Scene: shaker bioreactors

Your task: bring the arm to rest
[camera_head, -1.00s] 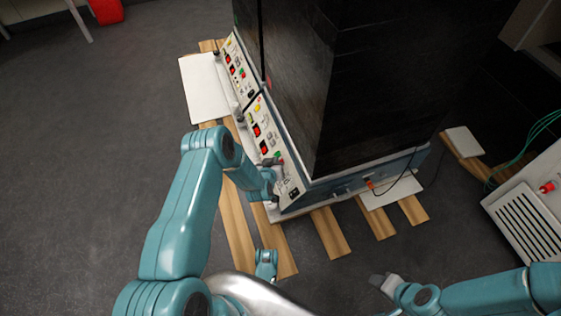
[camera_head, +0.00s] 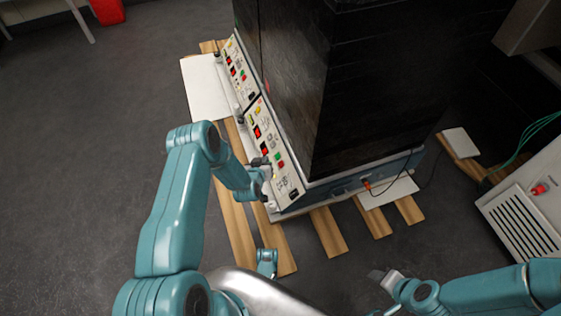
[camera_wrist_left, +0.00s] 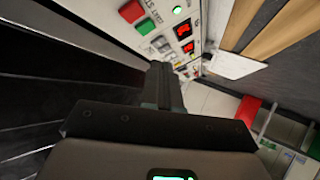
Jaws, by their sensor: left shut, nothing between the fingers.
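My left arm comes in from the left, and its left gripper (camera_head: 259,162) is close to the lower control panel (camera_head: 271,146) of the dark shaker cabinet. In the left wrist view the dark fingers (camera_wrist_left: 160,84) are shut and empty, in front of the panel with its red button (camera_wrist_left: 131,11), green button (camera_wrist_left: 145,26) and lit red displays. I cannot tell whether the fingers touch the panel. My right gripper (camera_head: 383,277) is low at the right, away from the cabinet; its opening is too small to tell.
The tall dark cabinet (camera_head: 365,90) stands on wooden slats (camera_head: 237,225). A second panel (camera_head: 239,73) is further back, beside a white board (camera_head: 204,87). A white vented unit (camera_head: 525,218) stands at the right. The grey floor at the left (camera_head: 90,150) is clear.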

